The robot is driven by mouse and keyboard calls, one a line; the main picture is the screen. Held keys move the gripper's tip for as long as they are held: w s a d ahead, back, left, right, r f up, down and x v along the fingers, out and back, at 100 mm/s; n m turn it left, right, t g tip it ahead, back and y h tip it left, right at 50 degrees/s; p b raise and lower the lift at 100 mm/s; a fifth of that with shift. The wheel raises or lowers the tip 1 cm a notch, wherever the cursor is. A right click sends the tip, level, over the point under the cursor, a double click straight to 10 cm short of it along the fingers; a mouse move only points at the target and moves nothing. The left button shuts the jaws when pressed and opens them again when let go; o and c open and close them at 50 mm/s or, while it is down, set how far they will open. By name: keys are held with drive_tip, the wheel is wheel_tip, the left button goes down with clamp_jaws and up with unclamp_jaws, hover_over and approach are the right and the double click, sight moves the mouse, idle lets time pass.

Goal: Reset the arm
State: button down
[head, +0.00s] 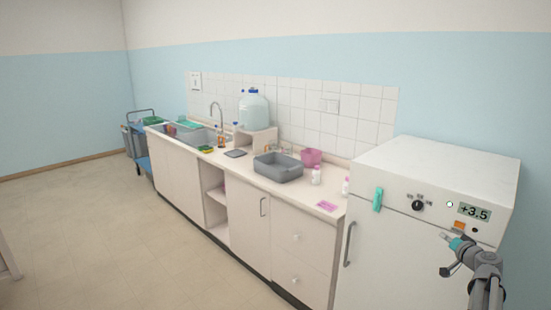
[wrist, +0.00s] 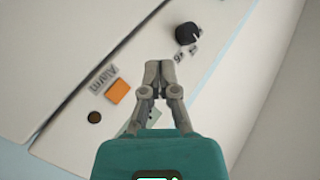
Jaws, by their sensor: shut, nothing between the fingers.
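My gripper (head: 447,237) is in front of the white fridge's control panel, at the right of the head view, just below the display reading +3.5. In the wrist view my gripper (wrist: 157,64) has its two grey fingertips together with nothing between them. The panel behind the fingers shows a black knob (wrist: 187,33), an orange switch (wrist: 118,91) beside an "Alarm" label, and a dark round lock (wrist: 94,117). I cannot tell whether the fingertips touch the panel.
The fridge (head: 435,168) stands at the right end of a counter (head: 225,165) with a sink, a grey basin (head: 278,170), a water jug (head: 254,110) and bottles. A trolley (head: 140,140) stands at the far left. The floor (head: 110,225) in front is mostly clear.

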drive_tip(key=a+f+n+g+y, duration=0.25)
drive_tip(key=a+f+g, duration=0.2)
drive_tip(key=a, duration=1.05)
drive_tip(key=a+f+n+g+y, duration=0.25)
drive_tip(key=a+f, duration=0.25)
drive_tip(key=a, duration=0.9)
drive_tip(key=s+a+f+n+g+h, duration=0.1)
drive_tip(key=s+a+g, duration=0.3)
drive_tip(key=s+a, duration=0.4)
drive_tip(key=s+a+f+n+g+h, duration=0.1)
drive_tip(key=s+a+f+g+h, duration=0.2)
drive_tip(key=s+a, duration=0.5)
drive_tip(key=shift+s+a+f+n+g+h, duration=0.15)
drive_tip(key=shift+a+f+n+g+h, duration=0.2)
drive_tip(key=shift+f+g, duration=0.5)
